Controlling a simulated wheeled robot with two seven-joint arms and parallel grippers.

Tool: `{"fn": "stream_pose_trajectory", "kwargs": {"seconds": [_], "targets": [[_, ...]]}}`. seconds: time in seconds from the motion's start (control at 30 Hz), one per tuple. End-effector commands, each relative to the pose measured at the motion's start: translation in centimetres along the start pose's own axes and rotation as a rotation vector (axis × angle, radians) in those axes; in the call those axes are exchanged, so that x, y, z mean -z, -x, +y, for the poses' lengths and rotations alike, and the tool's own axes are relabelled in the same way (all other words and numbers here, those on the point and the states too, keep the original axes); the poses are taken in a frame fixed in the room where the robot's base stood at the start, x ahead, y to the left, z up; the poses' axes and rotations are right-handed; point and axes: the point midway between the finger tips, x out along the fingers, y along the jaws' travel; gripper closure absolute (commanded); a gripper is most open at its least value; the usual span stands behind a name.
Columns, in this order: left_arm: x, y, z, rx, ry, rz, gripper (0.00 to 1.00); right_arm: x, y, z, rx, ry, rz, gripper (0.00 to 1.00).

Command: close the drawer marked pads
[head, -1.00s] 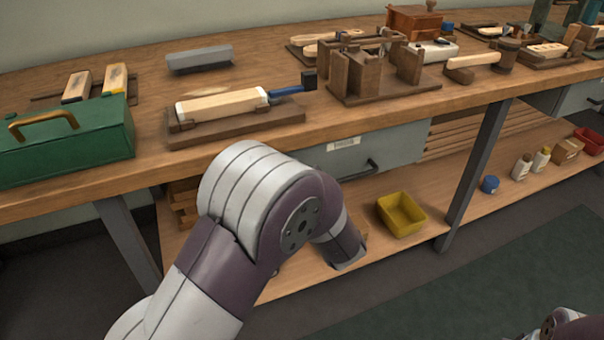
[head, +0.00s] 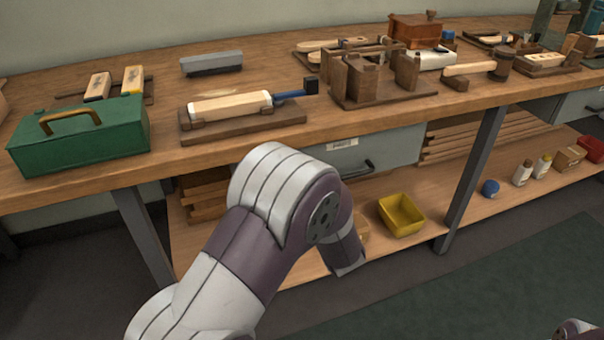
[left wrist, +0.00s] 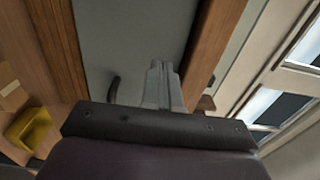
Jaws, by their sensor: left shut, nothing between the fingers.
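A grey drawer front (head: 395,145) with a pale label (head: 342,144) and a dark bar handle (head: 358,170) sits under the bench top. The label is too small to read, and I cannot tell how far the drawer stands out. My left arm covers its left part in the head view. In the left wrist view the grey front (left wrist: 125,40) lies between wooden strips, with the curved handle (left wrist: 113,88) left of my left gripper (left wrist: 163,66). That gripper is shut and empty, pointing at the front; contact cannot be told. My right gripper is out of view.
The bench top (head: 260,145) holds a green toolbox (head: 78,140), a brush block on a board, and wooden fixtures. A yellow bin (head: 402,215) stands on the lower shelf beneath the drawer. A grey bench leg (head: 474,175) stands to its right. Another grey drawer is at far right.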

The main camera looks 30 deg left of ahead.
Motion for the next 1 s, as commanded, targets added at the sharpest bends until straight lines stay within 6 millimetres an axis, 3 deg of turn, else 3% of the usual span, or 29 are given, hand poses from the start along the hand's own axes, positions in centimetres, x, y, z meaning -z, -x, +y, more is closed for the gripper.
{"fn": "stream_pose_trajectory", "kwargs": {"seconds": [0.5, 0.83, 0.93, 1.0], "targets": [[0.2, 9.1, -0.2, -0.001, -0.002, 0.005, 1.0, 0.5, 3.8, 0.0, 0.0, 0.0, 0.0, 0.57], [0.1, 10.1, 0.0, -0.001, 0.021, 0.001, 1.0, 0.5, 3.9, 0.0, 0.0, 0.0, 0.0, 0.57], [1.1, 10.3, 2.5, -0.124, 0.199, 0.045, 1.0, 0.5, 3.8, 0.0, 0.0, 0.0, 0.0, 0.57], [3.8, 11.8, 6.5, -0.376, 0.397, 0.146, 1.0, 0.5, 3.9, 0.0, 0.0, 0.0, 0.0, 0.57]]}}
